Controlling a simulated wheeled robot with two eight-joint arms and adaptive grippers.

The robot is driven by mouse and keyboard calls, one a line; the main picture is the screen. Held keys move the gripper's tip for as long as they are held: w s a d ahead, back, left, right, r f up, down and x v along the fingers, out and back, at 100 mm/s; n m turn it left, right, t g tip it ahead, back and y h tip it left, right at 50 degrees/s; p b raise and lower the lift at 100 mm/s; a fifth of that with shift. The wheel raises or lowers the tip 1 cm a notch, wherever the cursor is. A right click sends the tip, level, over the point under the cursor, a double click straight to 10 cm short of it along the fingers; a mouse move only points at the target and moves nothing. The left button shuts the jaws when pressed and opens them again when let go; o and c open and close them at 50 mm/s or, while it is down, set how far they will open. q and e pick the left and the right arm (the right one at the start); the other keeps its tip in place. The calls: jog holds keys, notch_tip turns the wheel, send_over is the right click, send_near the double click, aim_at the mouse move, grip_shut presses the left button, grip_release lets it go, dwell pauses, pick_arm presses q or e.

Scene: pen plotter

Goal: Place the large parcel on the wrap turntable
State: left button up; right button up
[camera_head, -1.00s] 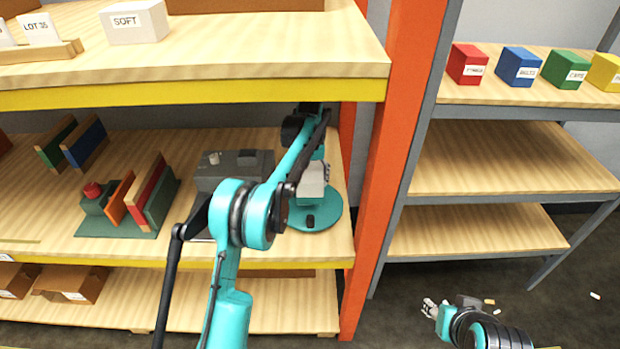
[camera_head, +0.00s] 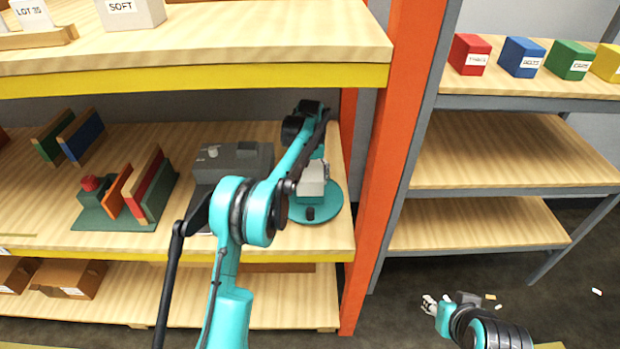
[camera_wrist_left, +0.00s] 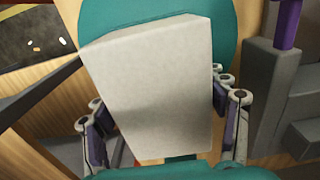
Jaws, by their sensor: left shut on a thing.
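The large parcel, a pale grey-white box (camera_head: 312,178), is over the teal round turntable (camera_head: 328,211) on the middle shelf. In the left wrist view the parcel (camera_wrist_left: 150,90) fills the middle, with the teal disc (camera_wrist_left: 120,18) behind it. My left gripper (camera_wrist_left: 165,125) is shut on the parcel, with a finger at each side. Whether the parcel's underside touches the disc cannot be told. A small black knob stands on the disc's near side. My right gripper (camera_head: 430,305) is low over the floor, away from the shelf; its fingers are too small to judge.
A grey machine (camera_head: 235,163) stands left of the turntable. Further left is a green-based stand (camera_head: 118,218) with upright coloured panels and a red button. An orange post (camera_head: 385,150) rises just right of the turntable. The upper shelf (camera_head: 200,78) overhangs. Coloured boxes sit on the right rack.

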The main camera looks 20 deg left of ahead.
pick_arm(q)
jog(key=shift+f, duration=0.25)
jog(key=o, duration=1.8)
